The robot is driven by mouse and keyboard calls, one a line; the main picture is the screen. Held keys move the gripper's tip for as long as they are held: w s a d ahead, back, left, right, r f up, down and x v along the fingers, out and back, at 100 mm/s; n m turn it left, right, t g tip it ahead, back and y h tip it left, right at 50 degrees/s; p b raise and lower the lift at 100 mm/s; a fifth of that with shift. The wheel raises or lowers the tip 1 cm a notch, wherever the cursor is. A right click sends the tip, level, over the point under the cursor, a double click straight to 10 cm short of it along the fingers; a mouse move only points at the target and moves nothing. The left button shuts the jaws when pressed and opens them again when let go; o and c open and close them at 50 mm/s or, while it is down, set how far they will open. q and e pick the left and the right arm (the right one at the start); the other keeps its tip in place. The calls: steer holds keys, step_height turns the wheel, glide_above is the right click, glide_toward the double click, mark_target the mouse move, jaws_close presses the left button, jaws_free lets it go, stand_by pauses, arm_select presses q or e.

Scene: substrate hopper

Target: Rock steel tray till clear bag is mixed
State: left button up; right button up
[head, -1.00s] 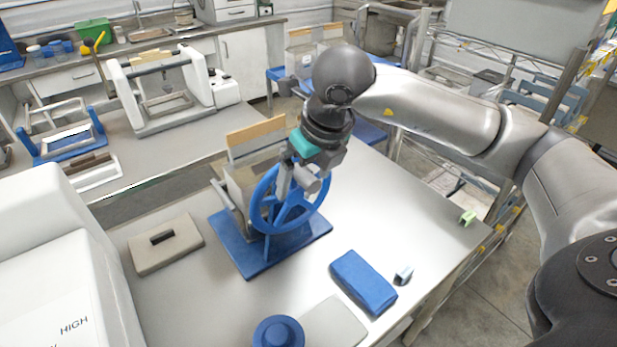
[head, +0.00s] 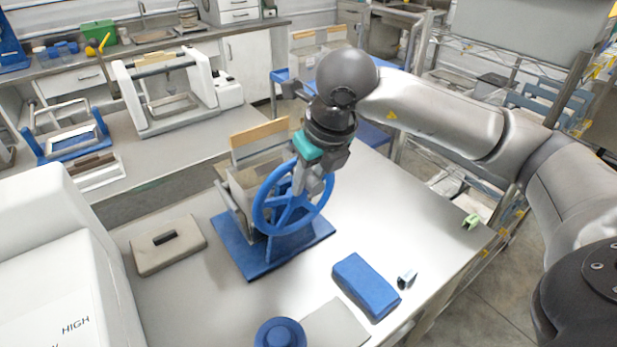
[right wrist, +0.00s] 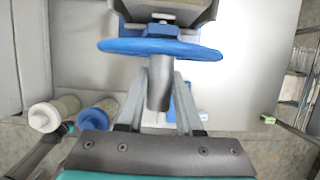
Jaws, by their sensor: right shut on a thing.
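A blue spoked handwheel (head: 262,215) stands on a blue base plate (head: 243,262) on the near table. Behind the wheel is a grey box-like hopper (head: 240,185) with a wooden upper edge. My right gripper (head: 308,180) is at the wheel's upper right, shut on the wheel's grey handle. In the right wrist view the grey cylindrical handle (right wrist: 158,92) sits between the two fingers, below the blue rim (right wrist: 185,48). I cannot pick out a steel tray for sure or see a clear bag; the wheel and arm partly hide the hopper. My left gripper is not in view.
A blue block (head: 366,287), a small grey clip (head: 407,279) and a blue round lid (head: 280,333) lie at the front. A beige block (head: 168,248) lies left. A white machine (head: 50,265) fills the left edge. The table's right part is mostly clear.

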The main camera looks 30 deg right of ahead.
steer(key=shift+c, duration=1.2)
